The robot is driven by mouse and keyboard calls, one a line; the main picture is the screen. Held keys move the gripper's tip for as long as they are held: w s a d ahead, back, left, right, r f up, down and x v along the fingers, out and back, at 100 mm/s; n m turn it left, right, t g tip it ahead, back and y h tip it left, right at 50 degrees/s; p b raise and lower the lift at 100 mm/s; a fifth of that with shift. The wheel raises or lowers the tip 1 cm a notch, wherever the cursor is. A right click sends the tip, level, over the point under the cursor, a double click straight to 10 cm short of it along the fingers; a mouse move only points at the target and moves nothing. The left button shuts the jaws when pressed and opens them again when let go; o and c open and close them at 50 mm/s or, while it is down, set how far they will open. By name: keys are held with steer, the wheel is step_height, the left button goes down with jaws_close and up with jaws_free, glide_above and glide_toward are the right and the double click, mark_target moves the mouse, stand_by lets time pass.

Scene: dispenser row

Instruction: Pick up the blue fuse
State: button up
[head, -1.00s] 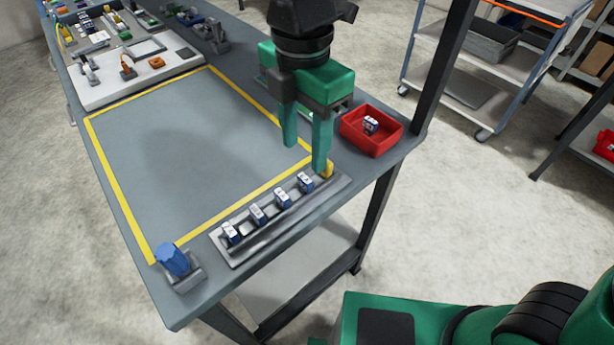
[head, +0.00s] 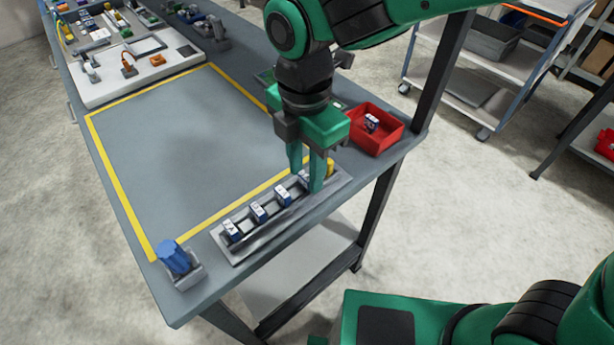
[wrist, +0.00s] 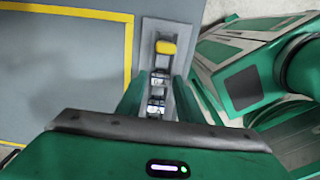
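Several small blue fuses with white label faces stand in a row in a grey dispenser rail (head: 240,252) along the table's front right edge. Three show clearly: the left one (head: 231,231), the middle one (head: 258,212) and the right one (head: 283,195). A further fuse at the rail's right end is mostly hidden behind my gripper (head: 306,184) in the head view. My gripper is open, fingers pointing down, low over that end. In the wrist view, a fuse (wrist: 160,78) shows in the gap between the fingertips, and another fuse (wrist: 156,107) is nearer the palm. Contact cannot be told.
A yellow piece (head: 330,168) sits at the rail's right end. A red bin (head: 376,138) with a blue-white item stands behind it. A blue hexagonal piece in a grey holder (head: 185,278) is at the front left corner. The yellow-taped area (head: 180,150) is clear.

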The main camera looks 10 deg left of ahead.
mark_target(305, 175)
jaws_close()
steer(key=shift+r, duration=0.85)
step_height(305, 175, up, 3)
steer(key=shift+f, duration=0.1)
steer(key=s+a+r, duration=0.6)
steer(key=s, duration=0.4)
steer(key=shift+r, duration=0.3)
steer(key=shift+r, duration=1.05)
